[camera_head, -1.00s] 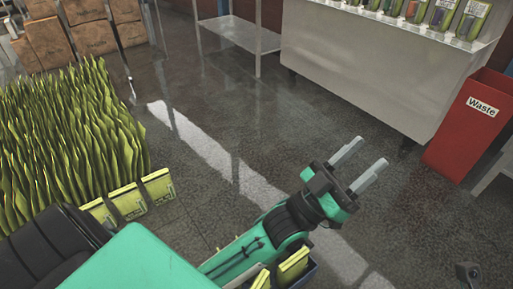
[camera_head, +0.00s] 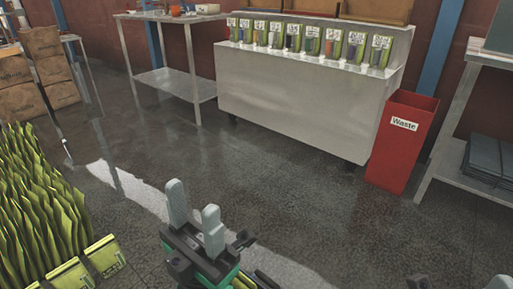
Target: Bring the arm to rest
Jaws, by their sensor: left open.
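My left gripper (camera_head: 194,218) is at the bottom middle of the head view. Its two grey fingers point up and stand apart with nothing between them. It is held above the dark floor, clear of the objects around it. Most of my left arm is below the picture's edge. A small dark part shows at the bottom right, but I cannot tell whether it belongs to my right gripper.
Green pouches (camera_head: 35,205) stand in rows at the left. Cardboard boxes (camera_head: 42,70) are stacked behind them. A metal counter (camera_head: 290,100) with several labelled pouches stands ahead. A red Waste bin (camera_head: 398,150) and a shelf (camera_head: 470,180) are at the right. The middle floor is open.

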